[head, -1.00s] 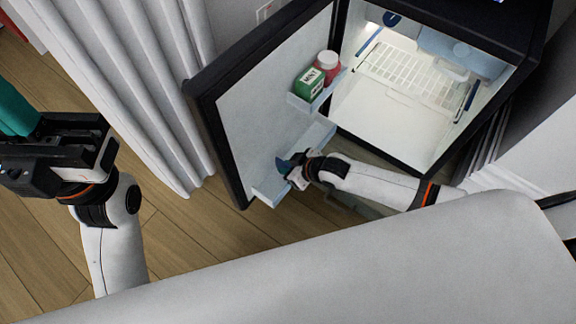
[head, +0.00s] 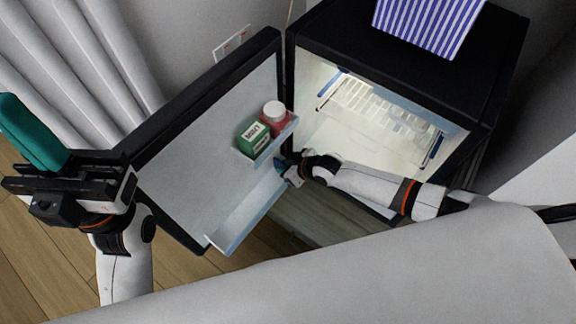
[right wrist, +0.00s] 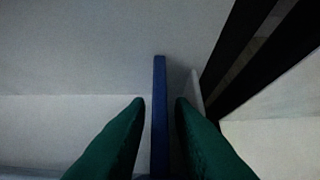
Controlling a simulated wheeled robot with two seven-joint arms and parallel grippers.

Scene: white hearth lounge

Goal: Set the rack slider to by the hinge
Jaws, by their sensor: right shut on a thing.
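The small fridge's door stands open, with a pale lower rack (head: 235,222) along its inner face. The rack slider is a thin blue plate (right wrist: 160,115) standing between the green fingers of my right gripper (right wrist: 160,110) in the right wrist view. In the head view my right gripper (head: 283,170) is shut on the slider, at the rack's end by the hinge side, close to the fridge body. The gripper mostly hides the slider there. My left gripper (head: 40,160) is raised at the left, away from the door; its teal finger shows, but its opening is unclear.
A green box (head: 254,139) and a red jar with a white lid (head: 274,115) stand on the upper door shelf. The lit fridge interior (head: 375,125) holds a wire shelf. A striped box (head: 428,22) sits on top. White curtains (head: 75,60) hang behind my left arm.

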